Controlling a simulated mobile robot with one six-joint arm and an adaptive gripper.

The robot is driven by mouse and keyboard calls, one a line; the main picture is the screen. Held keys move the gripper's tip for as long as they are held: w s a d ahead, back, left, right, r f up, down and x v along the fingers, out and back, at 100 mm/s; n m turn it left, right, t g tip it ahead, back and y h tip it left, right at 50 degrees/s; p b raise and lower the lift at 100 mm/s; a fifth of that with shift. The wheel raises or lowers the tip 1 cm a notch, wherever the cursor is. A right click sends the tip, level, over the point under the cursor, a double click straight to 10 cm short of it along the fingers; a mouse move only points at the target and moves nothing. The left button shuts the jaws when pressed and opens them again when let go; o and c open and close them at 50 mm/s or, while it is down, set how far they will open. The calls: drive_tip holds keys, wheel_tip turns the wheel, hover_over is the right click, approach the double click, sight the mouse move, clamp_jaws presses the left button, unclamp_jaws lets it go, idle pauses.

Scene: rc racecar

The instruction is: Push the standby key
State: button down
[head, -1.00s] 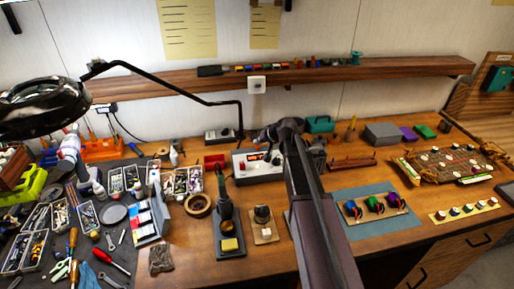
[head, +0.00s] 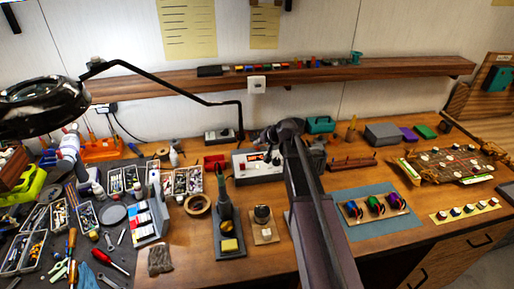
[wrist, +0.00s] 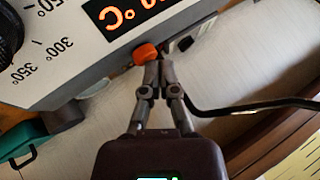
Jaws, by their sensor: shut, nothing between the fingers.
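The soldering station (head: 243,168) is a pale box with a lit orange display, standing at the back middle of the bench. In the wrist view its panel (wrist: 75,75) fills the upper left, with the display (wrist: 130,15) and a black dial. An orange-red key (wrist: 145,53) sticks out near the panel's edge; I take it as the standby key, but no label on it is readable. My gripper (wrist: 153,66) is shut and empty. Its fingertips are right at the key, overlapping its edge in the picture; I cannot tell whether they touch. In the head view my arm hides part of the station.
A dark cable (wrist: 250,107) runs close beside my fingers in the wrist view. A soldering iron stand (head: 229,240) and a small brown pad are in front of the station. A magnifier lamp (head: 45,100) hangs at left. Tools crowd the left of the bench.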

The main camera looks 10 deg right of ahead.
drive_tip(key=shift+f, duration=0.2)
drive_tip(key=shift+r, duration=0.15)
idle(0.3)
drive_tip(key=shift+r+p, duration=0.8)
drive_tip(key=shift+r, duration=0.1)
wheel_tip(320, 180, up, 6)
drive_tip(key=p, duration=0.6)
idle(0.6)
